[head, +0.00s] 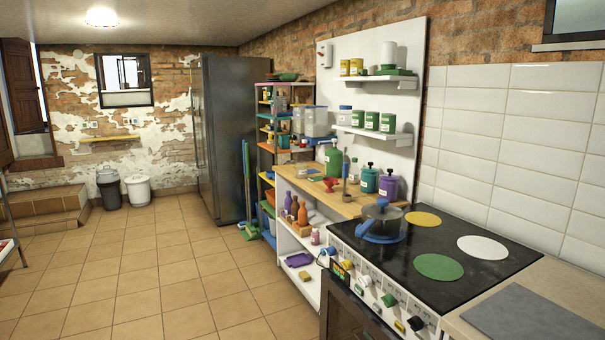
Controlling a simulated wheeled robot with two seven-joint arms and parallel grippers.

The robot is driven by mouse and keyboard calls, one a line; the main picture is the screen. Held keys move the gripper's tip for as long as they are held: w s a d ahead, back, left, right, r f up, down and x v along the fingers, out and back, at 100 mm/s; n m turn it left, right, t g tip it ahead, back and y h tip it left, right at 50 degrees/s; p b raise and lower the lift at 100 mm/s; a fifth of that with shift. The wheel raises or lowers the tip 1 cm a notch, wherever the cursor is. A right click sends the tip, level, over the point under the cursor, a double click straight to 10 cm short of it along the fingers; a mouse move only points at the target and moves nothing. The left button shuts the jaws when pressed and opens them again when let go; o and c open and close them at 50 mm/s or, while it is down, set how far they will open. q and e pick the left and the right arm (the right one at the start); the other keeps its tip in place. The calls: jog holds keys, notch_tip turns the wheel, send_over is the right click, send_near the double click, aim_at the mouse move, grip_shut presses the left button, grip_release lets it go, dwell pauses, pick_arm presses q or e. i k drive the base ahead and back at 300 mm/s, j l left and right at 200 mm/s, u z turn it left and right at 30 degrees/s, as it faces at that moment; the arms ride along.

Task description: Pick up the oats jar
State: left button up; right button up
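No label is legible at this size, so I cannot tell which container is the oats jar. Two yellow jars (350,67) stand on the upper shelf beside a white cylinder (389,54). On the wooden counter below are a green jug (334,158), a teal bottle (369,179) and a purple bottle (388,187). Neither of my grippers is in view.
A stove (450,245) with coloured burner discs and a pan (382,218) stands at the right. A crowded shelf rack (268,130) and a dark fridge (222,130) stand further back. Steps (45,208) and two bins are at the far left. The tiled floor (160,270) is clear.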

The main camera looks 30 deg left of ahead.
aim_at(301, 168)
jog(key=i+j+u, duration=1.1)
jog(key=i, duration=0.2)
jog(key=i+u, duration=0.4)
jog(key=i+z, duration=0.1)
jog(key=i, duration=0.4)
jog(key=i+j+z, duration=0.15)
jog(key=i, duration=0.35)
jog(key=i+j+z, duration=0.1)
jog(key=i, duration=0.4)
jog(key=i+j+z, duration=0.15)
jog(key=i, duration=0.35)
